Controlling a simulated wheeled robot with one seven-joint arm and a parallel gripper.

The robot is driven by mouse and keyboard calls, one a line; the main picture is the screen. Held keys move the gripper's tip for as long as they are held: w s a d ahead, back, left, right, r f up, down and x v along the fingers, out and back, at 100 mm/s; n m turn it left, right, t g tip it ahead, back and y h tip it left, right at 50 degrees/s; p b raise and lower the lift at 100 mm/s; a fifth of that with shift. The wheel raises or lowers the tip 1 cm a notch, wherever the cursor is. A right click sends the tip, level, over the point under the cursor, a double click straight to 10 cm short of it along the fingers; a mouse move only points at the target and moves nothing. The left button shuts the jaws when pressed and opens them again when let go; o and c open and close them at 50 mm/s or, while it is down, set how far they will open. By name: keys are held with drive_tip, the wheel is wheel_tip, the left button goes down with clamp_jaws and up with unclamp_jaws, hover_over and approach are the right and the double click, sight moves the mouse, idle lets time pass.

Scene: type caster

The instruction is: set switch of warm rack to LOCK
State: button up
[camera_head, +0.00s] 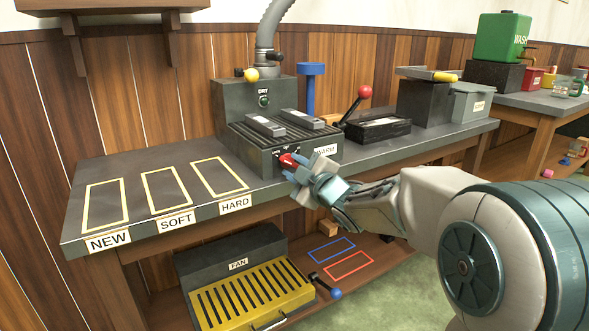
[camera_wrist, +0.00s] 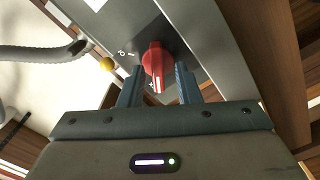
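The warm rack (camera_head: 262,140) is a dark grey box with a ribbed top, standing on the workbench, with a WARM label on its front. Its red switch (camera_head: 287,160) is on the front face, partly hidden by my gripper (camera_head: 297,172). In the wrist view the red switch (camera_wrist: 156,60) is a knob with a white pointer line toward the bottom of the picture. My gripper's blue fingers (camera_wrist: 158,82) stand apart, one on each side of the knob, with a narrow gap visible at the right. Small white marks beside the knob are too small to read.
Two grey blocks (camera_head: 265,126) lie on the rack top. A red-ended lever (camera_head: 363,93) and black tray (camera_head: 378,130) stand to the right. Yellow outlines marked NEW, SOFT and HARD (camera_head: 235,204) are on the clear left bench.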

drive_tip(key=shift+d, duration=0.1)
drive_tip(key=shift+s+d+r, duration=0.1)
drive_tip(key=shift+s+d, duration=0.1)
drive_tip(key=shift+s, duration=0.05)
drive_tip(key=p+v, duration=0.3)
drive_tip(key=v, duration=1)
